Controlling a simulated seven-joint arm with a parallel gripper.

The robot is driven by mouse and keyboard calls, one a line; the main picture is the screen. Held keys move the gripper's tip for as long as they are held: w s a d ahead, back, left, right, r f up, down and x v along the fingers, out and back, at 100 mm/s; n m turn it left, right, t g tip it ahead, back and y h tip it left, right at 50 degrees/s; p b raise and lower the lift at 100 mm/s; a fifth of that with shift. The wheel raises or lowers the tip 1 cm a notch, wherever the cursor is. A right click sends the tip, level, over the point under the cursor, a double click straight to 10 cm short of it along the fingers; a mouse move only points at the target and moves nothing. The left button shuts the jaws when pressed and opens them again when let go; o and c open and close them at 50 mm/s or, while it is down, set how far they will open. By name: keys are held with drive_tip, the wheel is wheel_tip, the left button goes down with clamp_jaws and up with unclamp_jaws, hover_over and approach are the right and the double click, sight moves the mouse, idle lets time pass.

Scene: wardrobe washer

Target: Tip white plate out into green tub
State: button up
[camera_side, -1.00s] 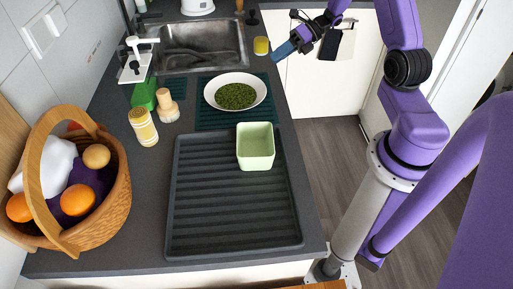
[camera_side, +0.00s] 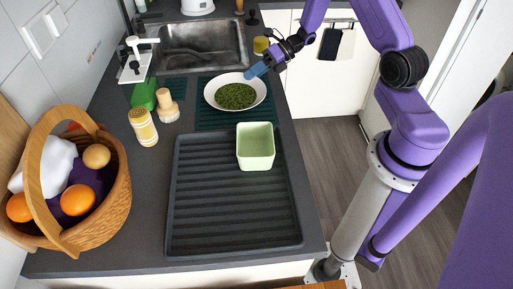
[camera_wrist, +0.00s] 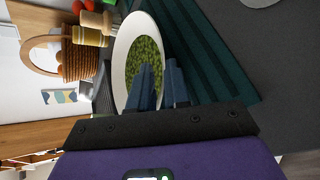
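The white plate (camera_side: 211,94) holds a heap of small green bits (camera_side: 236,96) and sits level on a dark green ribbed mat near the sink. It also fills the middle of the wrist view (camera_wrist: 121,62). The pale green tub (camera_side: 255,148) stands upright on the black drying tray, in front of the plate; its inside looks empty. My gripper (camera_side: 252,73) is at the plate's far right rim. In the wrist view its blue fingers (camera_wrist: 161,80) are apart with a narrow gap, with the near rim between them in the picture. I cannot tell whether they touch it.
The black ribbed tray (camera_side: 215,215) covers the front of the counter. A wicker basket (camera_side: 105,210) of fruit stands at left. A yellow-labelled jar (camera_side: 143,127) and a wooden brush (camera_side: 167,106) stand left of the plate. The sink (camera_side: 200,50) is behind.

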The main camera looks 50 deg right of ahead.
clamp_jaws()
drive_tip(key=shift+r, duration=2.5)
drive_tip(key=shift+c, duration=1)
unclamp_jaws()
clamp_jaws()
drive_tip(key=shift+a, duration=0.1)
